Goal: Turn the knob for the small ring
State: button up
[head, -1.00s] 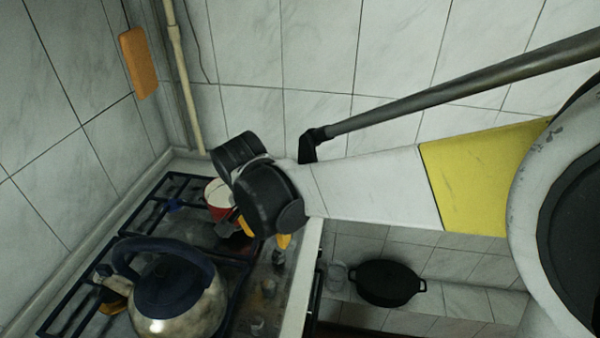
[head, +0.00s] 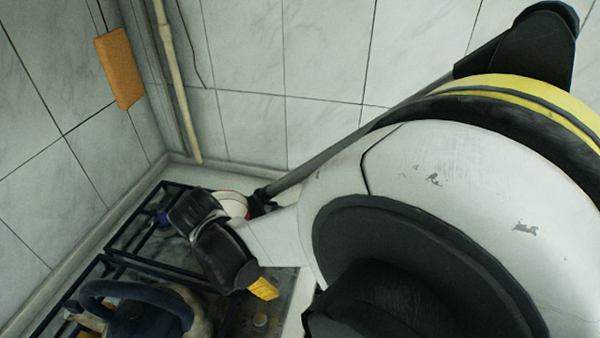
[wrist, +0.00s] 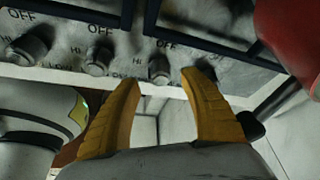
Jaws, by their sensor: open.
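The stove front in the wrist view carries a row of dark knobs with OFF and HI marks. One knob (wrist: 158,68) shows between my two yellow fingertips. Another knob (wrist: 97,62) is left of it, a further knob (wrist: 30,45) is at far left, and one more (wrist: 206,70) is partly behind the right finger. My gripper (wrist: 160,79) is open and empty, its tips close to the knob row; I cannot tell contact. In the head view my gripper (head: 262,289) is over the stove's right front edge, with one knob (head: 260,320) visible below. Which knob serves the small ring is unclear.
A dark-handled kettle (head: 135,315) stands on the grates at lower left. A red and white pot (head: 232,203) stands behind my wrist; a red surface (wrist: 295,40) shows at upper right in the wrist view. Tiled walls and a pipe (head: 177,80) bound the back.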

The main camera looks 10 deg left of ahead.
jog(key=shift+b+x, duration=0.35)
jog(key=shift+x, duration=1.05)
